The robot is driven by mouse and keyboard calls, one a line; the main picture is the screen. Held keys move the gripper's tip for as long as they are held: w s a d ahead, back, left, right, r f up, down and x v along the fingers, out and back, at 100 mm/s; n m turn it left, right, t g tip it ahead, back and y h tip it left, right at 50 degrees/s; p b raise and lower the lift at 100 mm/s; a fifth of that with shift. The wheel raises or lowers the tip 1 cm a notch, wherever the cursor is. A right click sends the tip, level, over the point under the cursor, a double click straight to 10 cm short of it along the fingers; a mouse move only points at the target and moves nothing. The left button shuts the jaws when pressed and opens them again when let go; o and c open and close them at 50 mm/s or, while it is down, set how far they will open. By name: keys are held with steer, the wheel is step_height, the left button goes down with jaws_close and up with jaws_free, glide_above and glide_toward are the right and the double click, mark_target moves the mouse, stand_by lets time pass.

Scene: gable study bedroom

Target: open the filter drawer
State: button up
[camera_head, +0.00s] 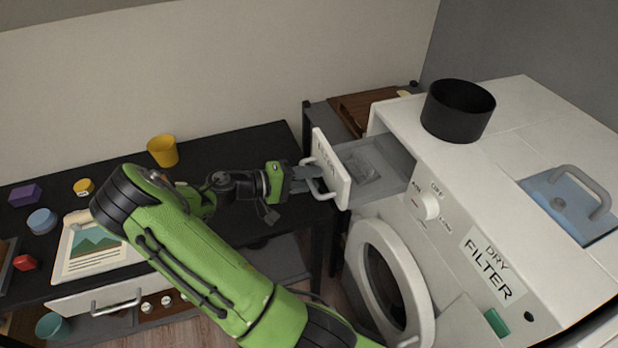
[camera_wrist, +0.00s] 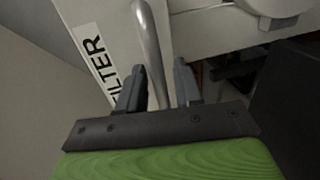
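The filter drawer (camera_head: 372,168) is pulled well out of the upper front of the white dryer (camera_head: 470,215). Its white front panel (camera_head: 331,168) carries a "FILTER" label and a grey bar handle (camera_head: 318,176). A grey filter piece (camera_head: 364,167) lies inside the drawer. My gripper (camera_head: 308,180) is at the handle. In the wrist view, the handle bar (camera_wrist: 150,45) passes between the two fingers of my gripper (camera_wrist: 160,88). The fingers stand apart, with a gap between the bar and the right finger. Whether the left finger touches the bar is unclear.
A black pot (camera_head: 458,112) stands on the dryer top, near a blue lid with a handle (camera_head: 572,203). The round dryer door (camera_head: 395,285) stands open below the drawer. A black desk (camera_head: 235,150) at left holds a yellow cup (camera_head: 163,150) and other small items.

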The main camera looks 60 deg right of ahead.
steer(key=shift+w, duration=0.1)
steer(key=p+v, duration=0.1)
steer(key=v, duration=1.4)
steer(key=shift+w+a+p, duration=0.2)
steer(key=shift+a+p, duration=0.05)
steer(key=shift+p, duration=0.1)
steer(key=shift+r, duration=0.1)
steer(key=s+a+r+n+t+y, duration=0.2)
steer(key=s+a+r+t+y, duration=0.2)
steer(key=a, duration=0.3)
steer(key=s+a+r+n+t+y, duration=0.3)
steer(key=s+a+t+y, duration=0.1)
steer(key=a+t, duration=0.2)
steer(key=s+a+r+n+t+y, duration=0.3)
steer(key=s+a+r+t, duration=0.1)
steer(key=a, duration=0.5)
steer(key=shift+s+r+t+y, duration=0.3)
steer(key=shift+s+t+y, duration=0.1)
steer(key=shift+t, duration=0.5)
